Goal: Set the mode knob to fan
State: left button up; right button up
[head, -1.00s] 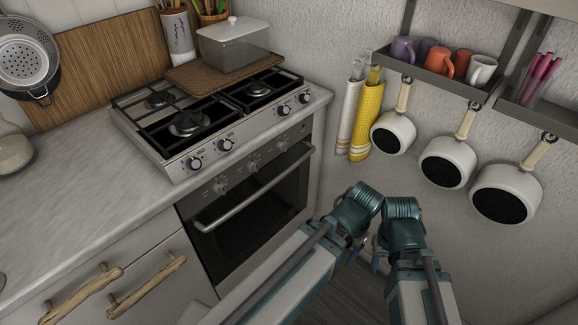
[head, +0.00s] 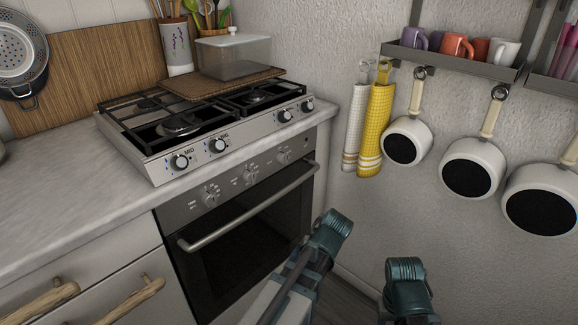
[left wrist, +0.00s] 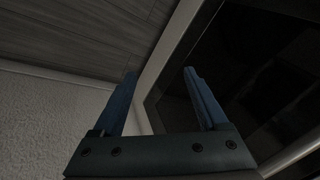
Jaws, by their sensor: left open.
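The oven's control panel has three round knobs: a left knob (head: 209,195), a middle knob (head: 250,174) and a right knob (head: 284,155). Their markings are too small to read, so I cannot tell which one is the mode knob or where it points. My left gripper (left wrist: 160,74) is open and empty in the left wrist view, with dark glass to its right and no knob in view. In the head view my left arm is low in front of the oven, right of the door handle, and its fingers are hidden. My right gripper does not show; only part of its arm does.
The oven door handle (head: 250,208) juts out below the knobs. Several hob knobs sit above on the gas hob (head: 150,160). Towels (head: 374,130) and pans (head: 472,167) hang on the right wall. Driftwood drawer handles (head: 130,300) stick out at lower left.

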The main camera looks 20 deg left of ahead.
pick_arm(q)
jog(key=w+a+r+n+t+y, duration=0.2)
jog(key=w+a+r+n+y, duration=0.2)
jog(key=w+r+n+y, duration=0.4)
jog(key=w+d+r+n+t+y, duration=0.2)
jog(key=w+r, duration=0.4)
jog(key=r, duration=0.6)
jog(key=d+n+y, duration=0.1)
jog(key=d+y, duration=0.1)
jog(key=shift+w+r+t+y, duration=0.2)
jog(key=shift+r+t+y, duration=0.05)
jog(key=shift+t+y, duration=0.15)
jog(key=shift+a, duration=0.1)
